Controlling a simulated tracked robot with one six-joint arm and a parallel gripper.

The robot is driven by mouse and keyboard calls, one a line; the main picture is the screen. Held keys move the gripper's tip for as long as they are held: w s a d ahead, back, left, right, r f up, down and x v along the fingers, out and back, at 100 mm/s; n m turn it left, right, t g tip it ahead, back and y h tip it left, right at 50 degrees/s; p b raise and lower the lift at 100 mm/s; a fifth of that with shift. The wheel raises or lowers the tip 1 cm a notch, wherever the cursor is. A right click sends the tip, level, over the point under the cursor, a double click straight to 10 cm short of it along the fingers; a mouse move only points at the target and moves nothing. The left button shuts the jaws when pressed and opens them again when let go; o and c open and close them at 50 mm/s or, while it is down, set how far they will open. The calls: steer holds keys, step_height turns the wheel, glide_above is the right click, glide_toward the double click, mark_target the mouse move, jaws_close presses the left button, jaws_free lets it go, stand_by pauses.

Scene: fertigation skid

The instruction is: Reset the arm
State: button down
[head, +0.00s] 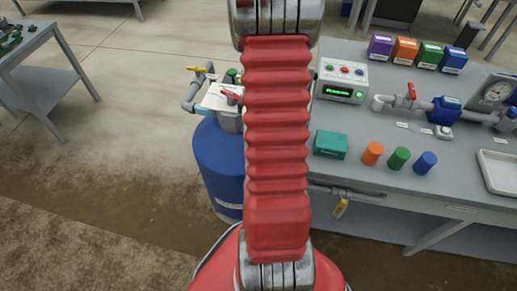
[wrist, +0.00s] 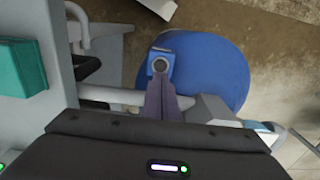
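My arm rises through the middle of the head view and covers what lies behind it. My gripper does not show in the head view. In the wrist view my gripper (wrist: 161,82) shows as narrow dark purple-grey fingers close together, pointing away from its black body.
Another grey table (head: 40,75) stands at left.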

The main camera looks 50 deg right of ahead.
stand_by(0.4)
steer(key=a+r+n+t, duration=0.2)
steer(key=a+r+n, duration=0.2)
steer(key=a+r, duration=0.5)
steer(key=s+a+r+n+t, duration=0.1)
steer(key=a+r+n, duration=0.4)
steer(key=a+r, duration=0.4)
steer(key=s+a+r+n+t, duration=0.1)
steer(key=a+r+n, duration=0.3)
steer(key=a+r, duration=0.5)
steer(key=a+t, duration=0.1)
steer(key=a, duration=0.8)
steer(key=shift+a+r+t, duration=0.15)
steer(key=shift+a+t, duration=0.15)
steer(key=shift+a, duration=0.1)
